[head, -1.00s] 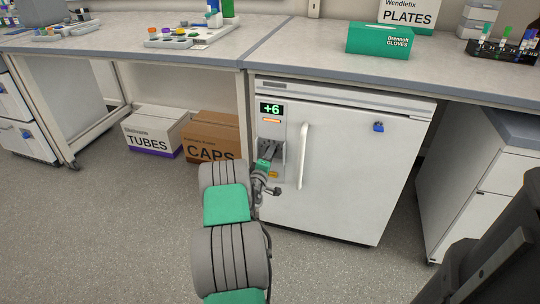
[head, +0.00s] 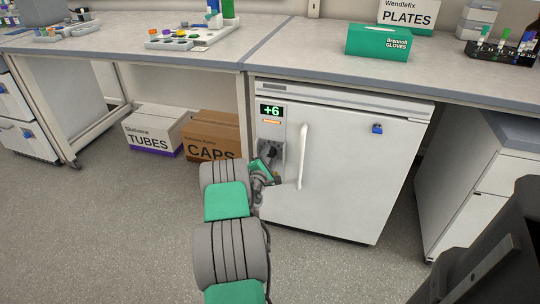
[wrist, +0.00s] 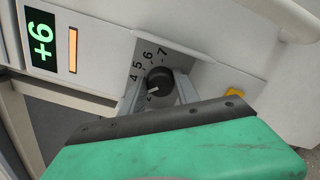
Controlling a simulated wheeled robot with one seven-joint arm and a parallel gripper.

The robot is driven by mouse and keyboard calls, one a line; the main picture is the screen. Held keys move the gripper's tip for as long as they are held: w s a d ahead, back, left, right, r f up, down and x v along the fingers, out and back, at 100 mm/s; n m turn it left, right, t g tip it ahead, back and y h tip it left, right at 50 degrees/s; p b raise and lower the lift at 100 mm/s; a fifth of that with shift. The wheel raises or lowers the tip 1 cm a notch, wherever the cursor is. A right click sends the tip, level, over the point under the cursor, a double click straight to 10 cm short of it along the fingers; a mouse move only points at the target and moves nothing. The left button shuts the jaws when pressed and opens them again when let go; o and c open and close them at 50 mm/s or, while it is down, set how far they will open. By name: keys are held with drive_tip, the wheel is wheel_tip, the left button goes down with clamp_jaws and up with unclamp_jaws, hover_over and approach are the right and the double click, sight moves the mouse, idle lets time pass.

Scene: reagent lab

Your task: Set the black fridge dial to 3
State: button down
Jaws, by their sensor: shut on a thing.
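The black dial (wrist: 158,80) sits in a recess on the fridge's control panel, with the numerals 4, 5, 6 and 7 readable around it in the wrist view. Its white pointer line faces down and left there, below the 4; the numeral at its tip is partly hidden and I cannot read it surely. My gripper (wrist: 160,87) is shut on the dial, one grey finger on each side. In the head view my gripper (head: 270,162) is at the panel, tilted. The white fridge (head: 345,170) is shut; its green display (head: 271,110) reads +6.
The vertical white door handle (head: 302,156) stands just right of the panel. A blue padlock-like item (head: 377,128) is on the door. A CAPS box (head: 212,135) and a TUBES box (head: 156,130) sit left under the bench (head: 215,57). The floor in front is clear.

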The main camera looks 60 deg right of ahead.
idle(0.3)
drive_tip(key=c, duration=0.9)
unclamp_jaws()
drive_tip(key=shift+a, duration=0.1)
drive_tip(key=s+a+p, duration=0.1)
drive_tip(key=a, duration=0.6)
drive_tip(key=shift+a, duration=0.3)
drive_tip(key=shift+s, duration=0.1)
